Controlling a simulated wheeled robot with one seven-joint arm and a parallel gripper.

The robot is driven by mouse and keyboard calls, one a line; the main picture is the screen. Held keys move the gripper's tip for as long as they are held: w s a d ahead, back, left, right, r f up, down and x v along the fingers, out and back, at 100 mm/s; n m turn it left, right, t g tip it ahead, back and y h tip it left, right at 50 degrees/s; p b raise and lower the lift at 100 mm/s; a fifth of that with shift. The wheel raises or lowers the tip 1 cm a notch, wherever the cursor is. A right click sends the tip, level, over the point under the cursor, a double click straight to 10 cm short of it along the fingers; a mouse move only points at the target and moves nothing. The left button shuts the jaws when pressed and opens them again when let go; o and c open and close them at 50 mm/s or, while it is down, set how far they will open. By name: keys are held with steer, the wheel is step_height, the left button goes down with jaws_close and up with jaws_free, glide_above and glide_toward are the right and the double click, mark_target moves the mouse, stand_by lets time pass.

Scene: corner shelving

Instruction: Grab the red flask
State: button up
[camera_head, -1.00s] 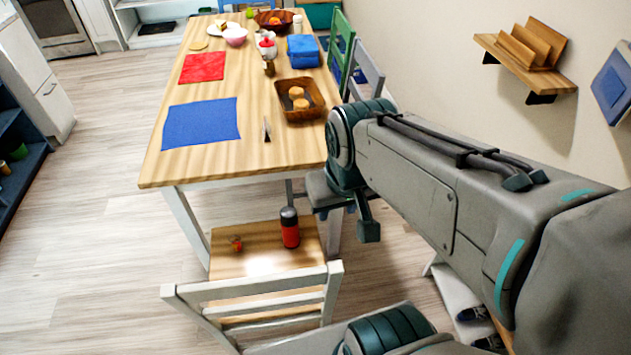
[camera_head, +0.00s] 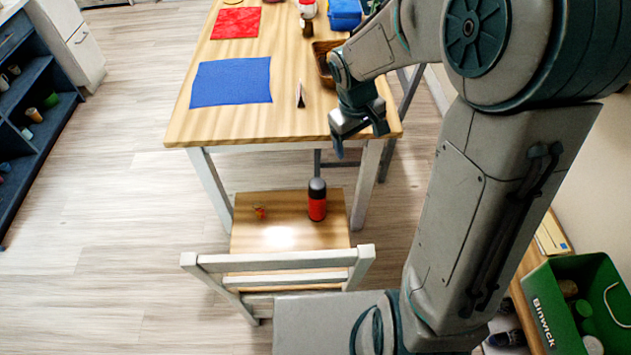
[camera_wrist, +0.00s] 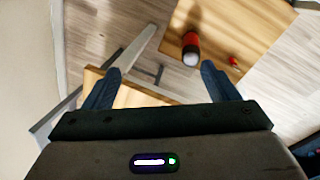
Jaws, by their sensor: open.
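The red flask (camera_head: 317,203) has a black cap and stands upright on the wooden seat of a white chair, at the table's near end. In the wrist view the flask (camera_wrist: 190,46) is beyond the fingers, toward the top, between their lines. My gripper (camera_head: 358,140) hangs by the table's near right corner, above and to the right of the flask and apart from it. In the wrist view my gripper (camera_wrist: 162,82) has its two fingers spread with nothing between them.
A small red-orange item (camera_head: 260,212) lies on the chair seat (camera_head: 280,235) left of the flask. The chair's backrest (camera_head: 280,262) stands on the near side. The wooden table (camera_head: 240,130) holds a blue mat (camera_head: 231,81) and a brown basket (camera_head: 326,62). Floor to the left is clear.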

steer(key=w+a+f+n+b, duration=0.1)
steer(key=w+a+f+n, duration=0.15)
steer(key=w+f, duration=0.45)
steer(key=n+g+y+b, duration=0.1)
steer(key=n+y, duration=0.1)
glide_above(319, 183)
step_height(319, 183, down, 13)
steer(key=shift+s+d+f, duration=0.1)
step_height(319, 183, down, 8)
steer(key=shift+r, duration=0.1)
steer(key=shift+a+f+p, duration=0.15)
steer(key=shift+a+f, duration=0.05)
steer(key=shift+f, duration=1.3)
steer(key=shift+a+f+p, duration=0.15)
steer(key=shift+a+f, duration=0.05)
steer(key=shift+f, duration=1.3)
steer(key=c, duration=1.7)
